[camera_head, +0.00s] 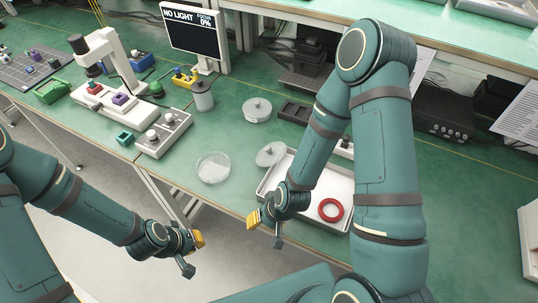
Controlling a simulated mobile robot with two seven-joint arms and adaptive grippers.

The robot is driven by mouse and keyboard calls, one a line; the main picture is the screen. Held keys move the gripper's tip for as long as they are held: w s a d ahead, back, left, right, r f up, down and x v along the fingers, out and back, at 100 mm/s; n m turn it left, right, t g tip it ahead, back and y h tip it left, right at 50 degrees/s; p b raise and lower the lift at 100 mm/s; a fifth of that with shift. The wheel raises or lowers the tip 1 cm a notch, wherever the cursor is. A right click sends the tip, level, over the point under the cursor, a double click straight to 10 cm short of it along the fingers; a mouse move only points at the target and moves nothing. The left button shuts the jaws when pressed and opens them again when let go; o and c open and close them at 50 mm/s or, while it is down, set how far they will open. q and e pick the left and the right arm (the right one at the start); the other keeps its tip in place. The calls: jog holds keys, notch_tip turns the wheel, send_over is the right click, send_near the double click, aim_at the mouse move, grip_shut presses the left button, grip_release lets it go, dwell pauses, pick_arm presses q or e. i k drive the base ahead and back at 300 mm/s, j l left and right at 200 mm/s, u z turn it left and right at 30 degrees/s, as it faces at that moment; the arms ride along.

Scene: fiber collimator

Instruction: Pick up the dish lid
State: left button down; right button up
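A clear round dish (213,168) stands on the green bench near its front edge. A grey disc with a small knob (270,154), which looks like a lid, lies right of the dish at the white tray's upper left corner. Another round, knobbed grey piece (257,110) sits farther back; I cannot tell which is the dish lid. My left gripper (193,254) is open and empty, below the dish and in front of the bench edge. My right gripper (265,230) is open and empty, near the tray's front left corner, below the grey disc.
A white tray (268,183) holds a red ring (331,210); my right arm covers part of it. A box with knobs (164,134), a grey canister (203,96) and a monitor (194,32) stand behind the dish. The bench around the dish is clear.

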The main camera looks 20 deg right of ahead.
aim_at(272, 153)
jog(key=i+j+z, duration=0.1)
jog(key=j, duration=0.3)
jog(key=i+j, duration=0.4)
jog(key=i, duration=0.35)
jog(key=l+z, duration=0.05)
